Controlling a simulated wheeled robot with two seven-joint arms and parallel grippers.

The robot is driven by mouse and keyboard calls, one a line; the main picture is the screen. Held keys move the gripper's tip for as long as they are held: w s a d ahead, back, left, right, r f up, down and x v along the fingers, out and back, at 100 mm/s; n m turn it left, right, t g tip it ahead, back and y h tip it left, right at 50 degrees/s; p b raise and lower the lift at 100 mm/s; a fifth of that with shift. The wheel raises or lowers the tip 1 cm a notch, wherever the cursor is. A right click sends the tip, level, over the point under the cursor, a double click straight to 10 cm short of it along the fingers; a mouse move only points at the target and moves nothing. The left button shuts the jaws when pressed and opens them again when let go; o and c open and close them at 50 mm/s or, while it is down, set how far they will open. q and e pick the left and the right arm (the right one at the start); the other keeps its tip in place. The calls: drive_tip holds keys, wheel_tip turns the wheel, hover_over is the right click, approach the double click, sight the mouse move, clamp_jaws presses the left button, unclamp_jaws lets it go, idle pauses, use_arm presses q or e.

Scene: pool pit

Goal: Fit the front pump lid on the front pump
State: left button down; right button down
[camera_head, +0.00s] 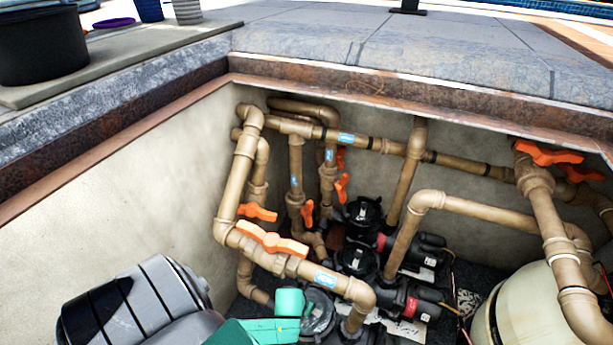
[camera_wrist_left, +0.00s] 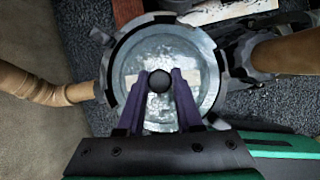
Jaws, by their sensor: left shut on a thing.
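In the left wrist view, the purple fingers of my left gripper (camera_wrist_left: 158,84) are closed on a small dark round knob (camera_wrist_left: 159,81) at the middle of the clear front pump lid (camera_wrist_left: 160,50). A grey notched ring (camera_wrist_left: 214,70) surrounds the clear disc. The lid lies over the front pump's round opening; I cannot tell whether it is seated or just above. In the head view, my teal left gripper (camera_head: 290,303) reaches in from the lower left beside the round top of the front pump (camera_head: 320,312) and partly hides it. My right gripper is not in view.
Tan pipes with orange valve handles (camera_head: 270,240) cross close above the front pump. Two more pumps with black lids (camera_head: 363,212) (camera_head: 355,258) stand behind it. A tan tank (camera_head: 530,310) is at the right. Concrete walls (camera_head: 130,200) enclose the pit.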

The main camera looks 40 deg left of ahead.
use_arm(q)
drive_tip(key=shift+s+a+f, duration=0.1)
drive_tip(key=shift+s+f, duration=0.05)
drive_tip(key=shift+f, duration=0.1)
idle(0.4)
drive_tip(key=shift+c, duration=2.4)
unclamp_jaws()
drive_tip(key=shift+r+p, duration=0.7)
drive_tip(key=shift+p, duration=0.05)
drive_tip(key=shift+r+p, duration=0.7)
drive_tip(key=shift+p, duration=0.1)
